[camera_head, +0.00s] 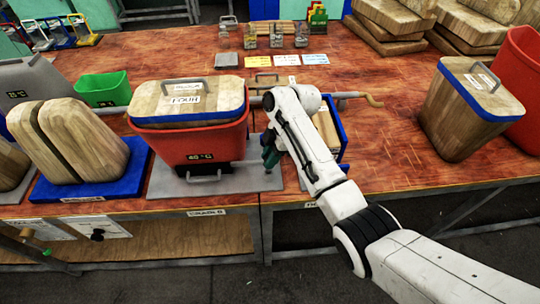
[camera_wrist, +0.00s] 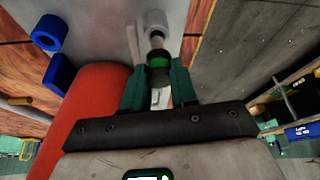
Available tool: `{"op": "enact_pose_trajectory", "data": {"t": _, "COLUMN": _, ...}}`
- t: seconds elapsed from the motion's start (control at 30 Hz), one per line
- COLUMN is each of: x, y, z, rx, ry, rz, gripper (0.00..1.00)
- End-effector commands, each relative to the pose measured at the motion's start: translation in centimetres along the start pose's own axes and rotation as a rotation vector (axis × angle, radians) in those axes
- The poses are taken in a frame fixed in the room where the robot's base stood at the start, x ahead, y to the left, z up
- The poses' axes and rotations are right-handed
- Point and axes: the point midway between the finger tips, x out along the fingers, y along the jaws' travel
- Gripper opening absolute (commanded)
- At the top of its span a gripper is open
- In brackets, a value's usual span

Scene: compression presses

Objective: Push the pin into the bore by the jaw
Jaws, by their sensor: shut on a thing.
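In the wrist view my gripper (camera_wrist: 158,82) is shut on a pin (camera_wrist: 158,59) with a black and green body. The green fingers stand on both sides of it. The pin's narrow metal end points at a pale grey round fitting (camera_wrist: 155,19), which looks like the bore's jaw. The two are in line and very close; I cannot tell whether the tip is inside. In the head view my gripper (camera_head: 270,150) is low at the right side of a red tub (camera_head: 200,148), above a grey plate (camera_head: 235,180). The pin is not clear there.
The red tub has a wooden lid (camera_head: 185,102) and stands close left of my gripper. A blue-edged tray (camera_head: 344,140) is behind my arm. Another lidded wooden block (camera_head: 460,115) stands at right. Split wooden blocks (camera_head: 90,140) stand at left.

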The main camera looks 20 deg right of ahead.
Motion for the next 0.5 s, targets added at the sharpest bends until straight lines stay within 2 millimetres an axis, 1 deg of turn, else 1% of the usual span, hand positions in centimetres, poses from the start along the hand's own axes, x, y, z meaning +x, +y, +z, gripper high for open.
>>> {"op": "enact_pose_trajectory", "data": {"t": 0.5, "x": 0.73, "y": 0.01, "z": 0.3, "rx": 0.0, "ry": 0.0, "rz": 0.0, "gripper": 0.0}}
